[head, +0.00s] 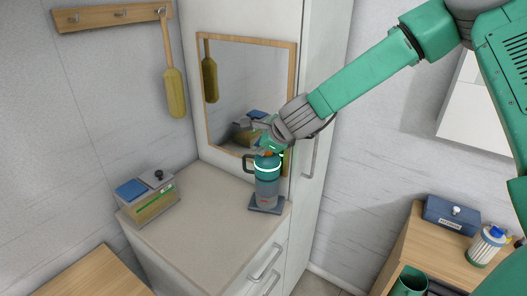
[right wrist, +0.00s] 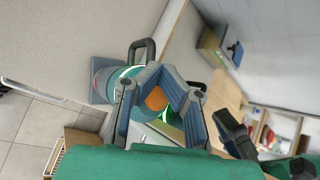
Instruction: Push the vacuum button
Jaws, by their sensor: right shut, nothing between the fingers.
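The vacuum (head: 267,187) is an upright teal and grey canister with a dark side handle, standing on a dark square base on the counter. Its orange button (head: 267,153) is at the top, partly covered by my right gripper (head: 268,146), which comes down from the upper right. In the right wrist view, the orange button (right wrist: 155,98) shows through the gap between the finger links of my right gripper (right wrist: 159,71). The fingertips meet with nothing between them, close to the vacuum's top (right wrist: 108,85). I cannot tell whether they touch it. My left gripper is not in view.
The counter (head: 205,215) has free room left of the vacuum. A box with a black knob (head: 150,195) stands at its left side. A mirror (head: 245,85) and a tall cabinet (head: 325,90) are close behind. A wooden table (head: 455,245) with several items is at right.

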